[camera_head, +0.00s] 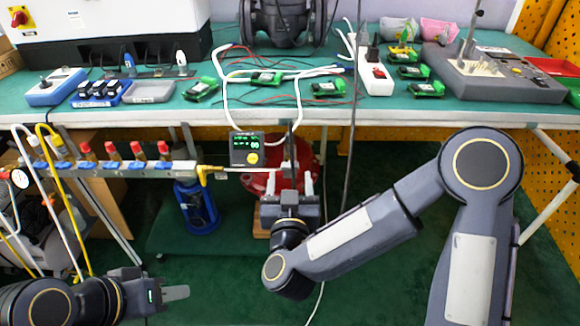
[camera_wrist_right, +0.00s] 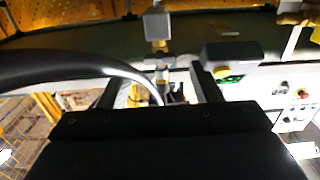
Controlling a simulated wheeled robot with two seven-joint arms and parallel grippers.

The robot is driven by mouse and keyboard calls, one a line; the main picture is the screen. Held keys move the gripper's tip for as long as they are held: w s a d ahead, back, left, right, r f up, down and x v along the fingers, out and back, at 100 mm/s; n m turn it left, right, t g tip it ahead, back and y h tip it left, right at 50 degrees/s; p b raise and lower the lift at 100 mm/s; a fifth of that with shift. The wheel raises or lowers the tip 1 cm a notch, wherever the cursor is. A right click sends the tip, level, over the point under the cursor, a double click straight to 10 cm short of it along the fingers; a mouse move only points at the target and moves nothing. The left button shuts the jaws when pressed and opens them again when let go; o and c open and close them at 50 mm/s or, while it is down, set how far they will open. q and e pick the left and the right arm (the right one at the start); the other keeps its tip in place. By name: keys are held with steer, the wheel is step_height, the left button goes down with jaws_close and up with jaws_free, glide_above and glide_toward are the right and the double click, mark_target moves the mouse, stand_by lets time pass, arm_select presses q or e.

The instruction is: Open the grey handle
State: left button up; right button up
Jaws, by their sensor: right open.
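My right gripper (camera_head: 289,186) is open just below the front edge of the table, with its two pale fingers pointing up and apart. A dark grey upright piece (camera_head: 291,142), which may be the grey handle, stands beyond the fingers beside the small display box (camera_head: 247,149). In the right wrist view, the open fingers (camera_wrist_right: 155,88) frame a narrow metal and yellow fitting, with a grey block (camera_wrist_right: 157,24) above it. I cannot tell whether the fingers touch anything. My left gripper (camera_head: 174,293) is low at the left, apart from the fittings; its jaw gap is unclear.
A pipe manifold with several red-topped knobs (camera_head: 137,150) runs to the left of the display. A red round body (camera_head: 262,184) sits behind my right gripper. The green table (camera_head: 210,112) above carries boards and cables. A dark cable hangs beside my right gripper.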

mark_target(290, 168)
steer(key=w, duration=0.5)
steer(key=shift+w+b, duration=0.1)
steer(key=shift+b, duration=0.2)
